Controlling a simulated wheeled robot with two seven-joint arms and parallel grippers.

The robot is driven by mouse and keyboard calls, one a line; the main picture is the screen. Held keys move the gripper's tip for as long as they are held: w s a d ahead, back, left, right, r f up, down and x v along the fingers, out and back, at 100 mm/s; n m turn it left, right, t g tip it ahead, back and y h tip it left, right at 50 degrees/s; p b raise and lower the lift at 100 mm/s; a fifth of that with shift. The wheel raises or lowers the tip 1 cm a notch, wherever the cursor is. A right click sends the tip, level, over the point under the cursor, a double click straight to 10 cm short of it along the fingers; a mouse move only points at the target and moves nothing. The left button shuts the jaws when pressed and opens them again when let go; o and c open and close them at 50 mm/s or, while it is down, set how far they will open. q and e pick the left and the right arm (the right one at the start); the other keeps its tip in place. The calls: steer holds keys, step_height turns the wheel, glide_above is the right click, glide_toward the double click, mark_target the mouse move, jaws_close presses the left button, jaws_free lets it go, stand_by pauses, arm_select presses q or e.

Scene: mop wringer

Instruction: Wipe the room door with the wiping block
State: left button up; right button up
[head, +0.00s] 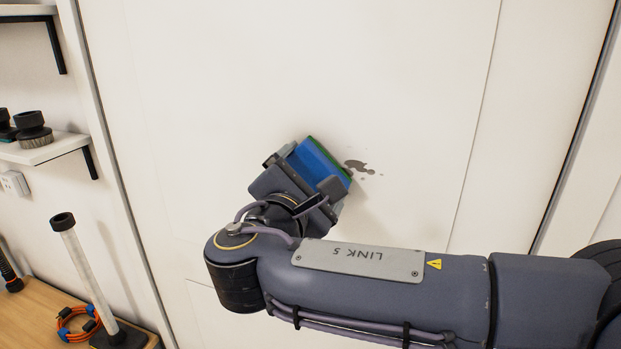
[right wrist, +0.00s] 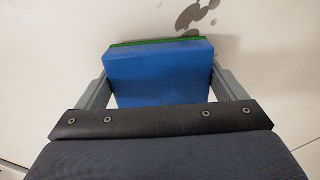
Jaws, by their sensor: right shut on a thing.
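The room door (head: 400,90) is a white panel that fills the middle of the head view. A dark grey stain (head: 360,167) is on it, with small spots beside it; it also shows at the top of the right wrist view (right wrist: 192,17). My right gripper (head: 309,172) is shut on the wiping block (head: 317,167), a blue block with a green face turned to the door. The block is just left of the stain in the head view. In the right wrist view the block (right wrist: 158,75) sits between both fingers. I cannot tell whether its green face touches the door. My left gripper is not in view.
At the left, a wall shelf (head: 42,148) holds dark round brush-like items (head: 33,128). Below, a wooden top (head: 40,310) carries a pale upright tube (head: 82,268) with a dark base and an orange cable coil (head: 76,323). The door surface around the gripper is clear.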

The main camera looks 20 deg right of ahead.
mark_target(363, 172)
steer(key=shift+w+d, duration=0.4)
steer(key=shift+w, duration=0.1)
steer(key=shift+s+d+b, duration=0.35)
steer(key=shift+s+d, duration=0.75)
steer(key=shift+d, duration=0.25)
steer(key=shift+s+d+b, duration=0.15)
steer(key=shift+s+d, duration=0.5)
steer(key=shift+d, duration=0.35)
steer(key=shift+s+d+b, duration=0.2)
steer(key=shift+s+d, duration=0.4)
steer(key=shift+d, duration=0.45)
steer(key=shift+s+d+b, duration=0.15)
steer(key=shift+s+d, duration=0.5)
steer(key=shift+d, duration=0.35)
steer(key=shift+w+a, duration=0.55)
steer(key=shift+a, duration=0.2)
steer(key=shift+w+a, duration=0.5)
steer(key=shift+a, duration=0.2)
steer(key=shift+w+a+p, duration=0.3)
steer(key=shift+w+a, duration=0.35)
steer(key=shift+a, duration=0.35)
steer(key=shift+w+a+p, duration=0.25)
steer(key=shift+w+a, duration=0.4)
steer(key=shift+a, duration=0.4)
steer(key=shift+w+a+p, duration=0.3)
steer(key=shift+w+a, duration=0.35)
steer(key=shift+a, duration=0.35)
steer(key=shift+s, duration=0.1)
steer(key=shift+v, duration=2.95)
